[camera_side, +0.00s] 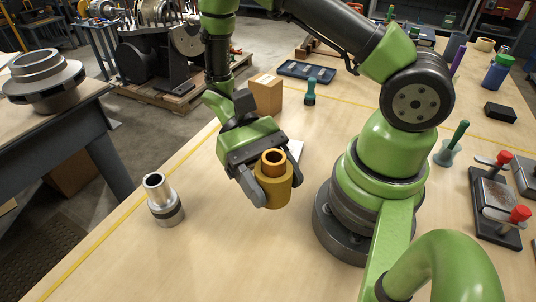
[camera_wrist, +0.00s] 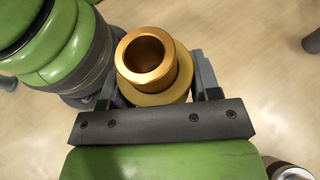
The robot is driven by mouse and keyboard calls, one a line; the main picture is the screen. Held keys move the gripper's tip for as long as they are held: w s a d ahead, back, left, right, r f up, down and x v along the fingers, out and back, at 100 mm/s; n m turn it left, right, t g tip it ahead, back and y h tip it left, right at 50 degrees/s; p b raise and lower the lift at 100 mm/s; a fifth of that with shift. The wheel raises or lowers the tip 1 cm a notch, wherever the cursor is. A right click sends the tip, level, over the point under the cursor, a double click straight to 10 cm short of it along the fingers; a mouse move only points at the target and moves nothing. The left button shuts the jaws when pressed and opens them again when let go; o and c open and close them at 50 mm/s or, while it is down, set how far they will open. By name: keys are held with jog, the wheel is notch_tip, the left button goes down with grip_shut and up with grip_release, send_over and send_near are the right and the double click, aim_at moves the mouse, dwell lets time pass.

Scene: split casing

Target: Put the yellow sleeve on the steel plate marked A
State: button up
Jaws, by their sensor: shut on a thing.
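The yellow sleeve (camera_side: 273,192), a stepped golden-yellow cylinder with a narrower, open-topped collar, is upright between the fingers of my gripper (camera_side: 270,181). My gripper is shut on its wide lower part. In the wrist view the sleeve (camera_wrist: 148,58) shows its open bore between the two fingers of my gripper (camera_wrist: 154,88). The sleeve seems to be held above the table, but its underside is hidden. A pale flat piece (camera_side: 295,148) lies behind my gripper and is partly covered by it. I see no letter A on it, so I cannot tell if it is the steel plate.
A silver stepped cylinder (camera_side: 161,200) stands on the wooden table to the left. A cardboard box (camera_side: 266,94) and a green-teal handled piece (camera_side: 310,92) stand behind. Red-knobbed clamps (camera_side: 497,205) are at the right. The table front is clear.

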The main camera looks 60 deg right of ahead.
jog(key=s+d+n+g+h, duration=0.1)
jog(key=d+n+g+h, duration=0.1)
jog(key=d+n+h, duration=0.45)
jog(key=w+d+r+n+t+h, duration=0.1)
jog(key=w+d+n+t+h, duration=0.7)
jog(key=w+d+n+h, duration=0.4)
jog(key=shift+n+t, duration=0.3)
jog(key=shift+n, duration=0.05)
jog(key=shift+s+a+f, duration=0.15)
jog(key=shift+s+f, duration=0.25)
jog(key=shift+f, duration=1.1)
jog(key=shift+s+a+f, duration=0.1)
jog(key=shift+s+f, duration=0.3)
jog(key=shift+f, duration=1.15)
jog(key=shift+s+a+f, duration=0.15)
jog(key=shift+s+f, duration=0.25)
jog(key=shift+f, duration=1.1)
jog(key=shift+f, duration=0.1)
jog(key=o, duration=1.5)
